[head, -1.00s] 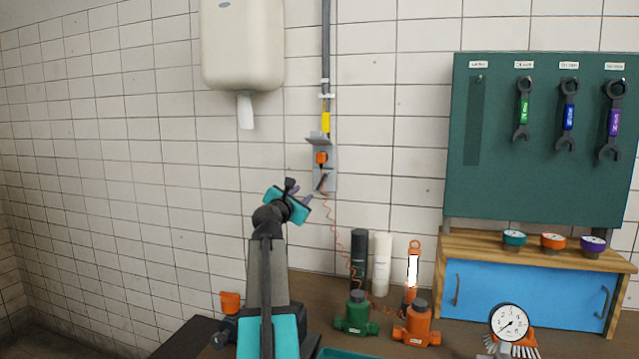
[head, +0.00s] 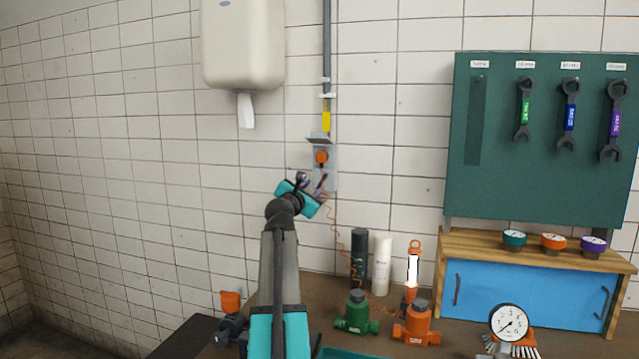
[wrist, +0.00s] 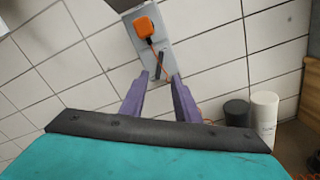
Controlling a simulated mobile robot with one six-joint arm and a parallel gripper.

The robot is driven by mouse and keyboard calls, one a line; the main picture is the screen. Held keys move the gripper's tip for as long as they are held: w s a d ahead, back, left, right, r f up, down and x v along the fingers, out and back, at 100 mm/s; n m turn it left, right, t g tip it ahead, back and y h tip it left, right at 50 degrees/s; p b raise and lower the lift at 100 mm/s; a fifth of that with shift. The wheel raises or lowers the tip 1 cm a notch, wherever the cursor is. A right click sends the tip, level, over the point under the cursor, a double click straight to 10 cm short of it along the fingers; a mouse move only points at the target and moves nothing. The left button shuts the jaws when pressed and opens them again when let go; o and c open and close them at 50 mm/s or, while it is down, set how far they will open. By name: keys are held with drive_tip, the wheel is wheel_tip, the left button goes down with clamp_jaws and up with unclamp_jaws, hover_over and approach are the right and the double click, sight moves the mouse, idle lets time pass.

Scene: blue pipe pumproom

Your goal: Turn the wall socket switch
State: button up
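The wall socket is a grey plate (head: 330,160) with an open flap, below a vertical conduit on the tiled wall. An orange plug (head: 321,157) sits in it; it also shows in the wrist view (wrist: 148,27). Below the plug is the dark switch lever (head: 321,182), tilted; in the wrist view (wrist: 160,66) it lies just beyond and between the fingertips. My gripper (wrist: 159,78) is open, its two purple fingers apart with nothing held. In the head view my gripper (head: 313,188) is at the lower left of the plate; whether it touches the lever cannot be told.
A coiled orange cord (head: 340,245) hangs from the socket to the bench. Black (head: 359,260) and white (head: 382,264) cylinders stand below, right of my arm. A white dispenser (head: 243,45) hangs upper left. Green (head: 357,315) and orange (head: 416,325) valves stand on the bench.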

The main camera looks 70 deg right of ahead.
sight(322, 181)
drive_tip(key=shift+w+d+p, duration=0.15)
drive_tip(key=shift+d+p, duration=0.2)
drive_tip(key=shift+d, duration=2.4)
drive_tip(key=shift+w+d+p, duration=0.15)
drive_tip(key=shift+d+p, duration=0.2)
drive_tip(key=shift+d, duration=2.4)
